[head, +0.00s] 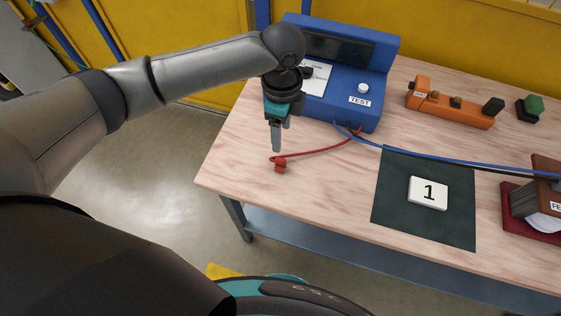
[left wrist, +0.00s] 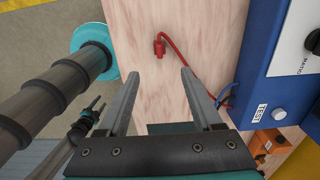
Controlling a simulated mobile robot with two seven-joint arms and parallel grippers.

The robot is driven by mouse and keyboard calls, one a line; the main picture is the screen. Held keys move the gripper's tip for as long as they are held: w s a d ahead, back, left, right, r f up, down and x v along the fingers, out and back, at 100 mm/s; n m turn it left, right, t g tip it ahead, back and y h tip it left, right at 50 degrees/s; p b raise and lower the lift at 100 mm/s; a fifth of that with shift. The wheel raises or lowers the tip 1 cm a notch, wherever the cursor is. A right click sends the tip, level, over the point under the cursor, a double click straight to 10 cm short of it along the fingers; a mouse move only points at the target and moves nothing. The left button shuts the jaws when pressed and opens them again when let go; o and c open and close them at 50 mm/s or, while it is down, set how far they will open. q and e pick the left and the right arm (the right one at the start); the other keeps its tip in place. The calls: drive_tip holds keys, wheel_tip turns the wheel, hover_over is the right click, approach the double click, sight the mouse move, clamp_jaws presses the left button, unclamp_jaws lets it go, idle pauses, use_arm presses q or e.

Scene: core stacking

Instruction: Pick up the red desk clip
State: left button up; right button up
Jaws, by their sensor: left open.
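The red desk clip (head: 281,167) lies on the wooden table near its front left edge, at the end of a red cable. It also shows in the left wrist view (left wrist: 159,45), just beyond my fingertips. My left gripper (head: 276,148) points down above the table, just behind and above the clip, without touching it. In the left wrist view its two fingers (left wrist: 159,73) stand wide apart with only tabletop between them. What seems to be my right gripper (left wrist: 97,106) shows small and dark at the left of that view; its jaw state is unclear.
A blue test box (head: 346,103) stands behind the clip, joined to the red cable. A blue cable (head: 450,157) crosses a dark green mat (head: 396,216) bearing a white "1" block (head: 428,193). An orange unit (head: 450,106) stands at back right. Bare wood surrounds the clip.

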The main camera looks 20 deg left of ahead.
sight(280, 159)
use_arm(q)
wheel_tip(280, 159, down, 8)
drive_tip(key=shift+f+b, duration=0.15)
drive_tip(key=shift+b, duration=0.6)
drive_tip(key=shift+s+a+f+b, duration=0.1)
drive_tip(key=shift+f+b, duration=0.5)
drive_tip(key=shift+f, duration=2.4)
drive_tip(key=shift+c, duration=0.2)
clamp_jaws()
